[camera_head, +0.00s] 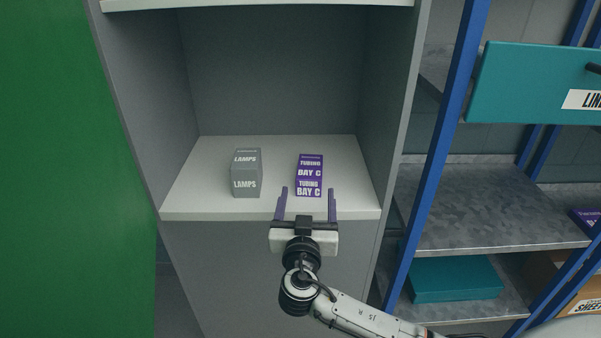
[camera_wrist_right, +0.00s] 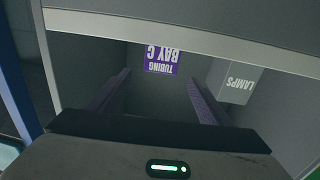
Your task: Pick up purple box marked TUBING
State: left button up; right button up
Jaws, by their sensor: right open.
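The purple box (camera_head: 310,174) marked TUBING BAY C stands on the pale shelf (camera_head: 200,205) of the grey cabinet, right of its middle. My right gripper (camera_head: 307,192) is at the shelf's front edge, open and empty, its two purple fingers pointing at the box. The box is apart from the palm, and its front face shows between the fingers. In the right wrist view the purple box (camera_wrist_right: 160,57) appears upside down beyond and between the open fingers (camera_wrist_right: 155,85). My left gripper is not in view.
A grey box (camera_head: 246,173) marked LAMPS stands left of the purple box, with a gap between. Cabinet walls close both sides. At the right are a blue-framed rack (camera_head: 440,150), a teal bin (camera_head: 540,85) and a teal box (camera_head: 455,279). A green panel (camera_head: 65,170) is at the left.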

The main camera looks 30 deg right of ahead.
aim_at(310, 171)
jog(key=x, duration=0.4)
jog(key=shift+w+r+p, duration=0.25)
jog(key=shift+r+p, duration=0.1)
jog(key=shift+r, duration=0.05)
jog(key=shift+f+p+x, duration=0.1)
jog(key=shift+p+x, duration=0.2)
jog(key=shift+x, duration=1.3)
jog(key=shift+f+p+x, duration=0.15)
jog(key=shift+p+x, duration=0.15)
jog(key=shift+x, duration=1.3)
jog(key=shift+s, duration=0.1)
jog(key=c, duration=1.3)
